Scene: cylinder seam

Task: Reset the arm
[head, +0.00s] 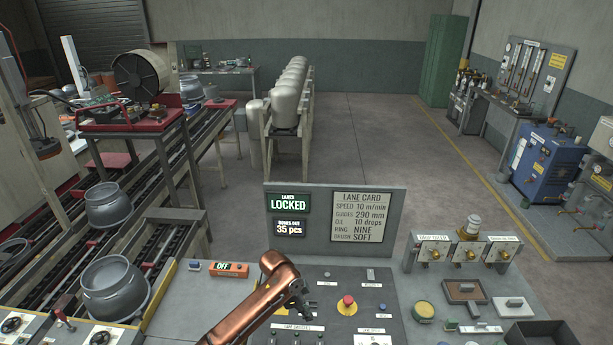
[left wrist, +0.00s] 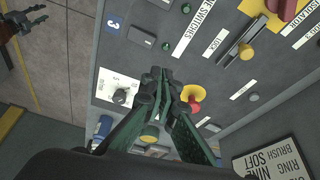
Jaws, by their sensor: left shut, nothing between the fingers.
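My left arm, copper-coloured, reaches over the control panel (head: 330,276) in the head view. Its dark left gripper (head: 306,309) is above the panel's grey top, left of the red mushroom button (head: 347,303). In the left wrist view the left gripper's fingers (left wrist: 163,80) meet with nothing between them. Behind the fingertips are a yellow-collared red button (left wrist: 194,102) and a knob on a white plate (left wrist: 120,95). A dark, claw-like gripper (left wrist: 28,20), apparently my right one, shows at that view's upper left corner; its jaw state is unclear.
An upright board (head: 297,222) with a "LOCKED" sign and lane card stands behind the panel. Metal pots (head: 113,287) sit on the roller lanes at left. A valve box (head: 465,250) and trays (head: 466,291) are at right. The floor (head: 375,140) beyond is open.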

